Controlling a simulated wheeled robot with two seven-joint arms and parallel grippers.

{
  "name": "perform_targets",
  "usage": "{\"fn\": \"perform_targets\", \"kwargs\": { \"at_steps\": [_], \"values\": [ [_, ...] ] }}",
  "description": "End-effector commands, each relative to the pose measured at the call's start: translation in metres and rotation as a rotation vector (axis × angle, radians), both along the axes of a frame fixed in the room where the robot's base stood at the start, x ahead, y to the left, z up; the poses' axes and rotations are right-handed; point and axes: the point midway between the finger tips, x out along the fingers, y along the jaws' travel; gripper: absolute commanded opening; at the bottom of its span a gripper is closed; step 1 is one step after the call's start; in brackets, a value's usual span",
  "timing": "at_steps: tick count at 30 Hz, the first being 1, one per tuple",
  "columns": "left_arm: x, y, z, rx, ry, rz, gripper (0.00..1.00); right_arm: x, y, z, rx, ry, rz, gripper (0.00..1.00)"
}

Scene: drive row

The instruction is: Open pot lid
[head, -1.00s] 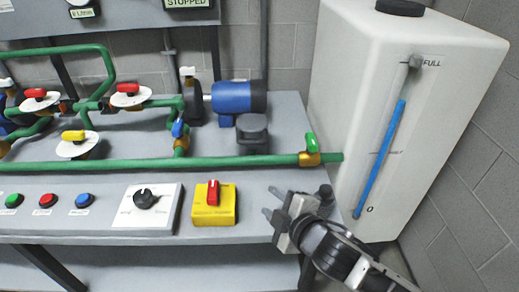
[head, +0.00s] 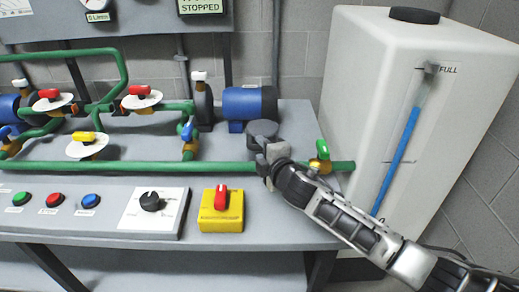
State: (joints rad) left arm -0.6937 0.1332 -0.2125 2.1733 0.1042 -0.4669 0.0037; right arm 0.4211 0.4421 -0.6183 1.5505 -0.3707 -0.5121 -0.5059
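My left gripper is not in view.
The green pipe (head: 130,167) runs along the bench, with a green-handled valve (head: 321,150) close to my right arm. A yellow box with a red switch (head: 221,211) is on the front panel. A white tank (head: 375,70) stands at the right.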

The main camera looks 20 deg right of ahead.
Motion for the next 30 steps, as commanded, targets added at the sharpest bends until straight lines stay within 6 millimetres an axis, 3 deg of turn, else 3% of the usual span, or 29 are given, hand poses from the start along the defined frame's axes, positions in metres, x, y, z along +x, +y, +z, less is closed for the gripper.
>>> {"fn": "perform_targets", "kwargs": {
  "at_steps": [6,16,20,30],
  "values": [
    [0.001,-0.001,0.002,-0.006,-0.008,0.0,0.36,0.019,0.002,-0.004,0.001,0.0,0.0,0.38],
    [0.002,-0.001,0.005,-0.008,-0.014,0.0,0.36,0.021,0.002,-0.005,0.001,0.001,0.0,0.38],
    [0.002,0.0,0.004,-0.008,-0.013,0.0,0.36,0.021,0.002,-0.005,0.001,0.001,0.0,0.02],
    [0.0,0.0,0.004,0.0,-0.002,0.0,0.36,0.02,0.002,-0.002,-0.001,0.005,-0.001,0.0]
  ]
}}
